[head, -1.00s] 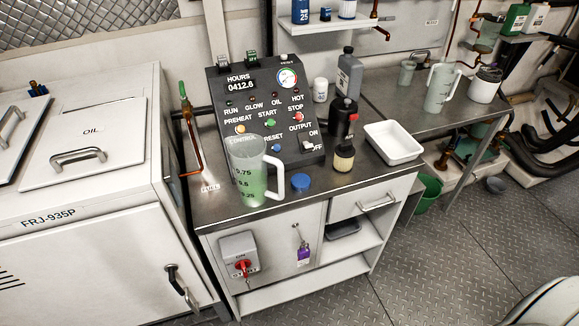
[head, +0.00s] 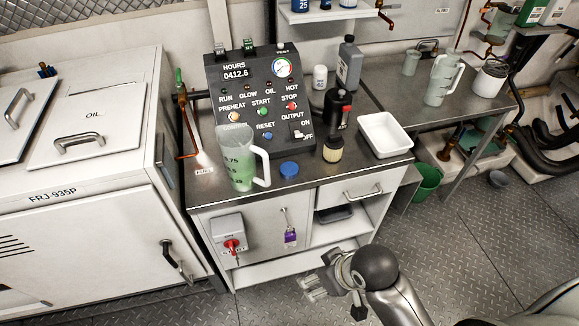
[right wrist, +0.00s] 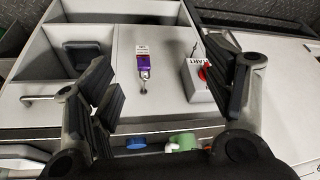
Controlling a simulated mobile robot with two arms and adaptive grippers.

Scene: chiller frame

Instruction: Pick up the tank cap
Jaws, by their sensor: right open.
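A round blue cap (head: 289,169), which looks like the tank cap, lies on the dark counter near its front edge. It stands just right of a clear jug (head: 240,160) with green liquid. In the right wrist view the blue cap (right wrist: 136,143) shows small at the bottom, partly hidden, beside the jug (right wrist: 183,142). My right gripper (head: 312,287) is in front of the cabinet, below counter height and apart from the cap. In the right wrist view its two fingers (right wrist: 165,90) are wide apart with nothing between them. My left gripper is not in view.
The control panel (head: 254,100) stands behind the cap. A brush jar (head: 333,149), a dark bottle (head: 337,108) and a white tray (head: 384,134) are to its right. The floor in front is open.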

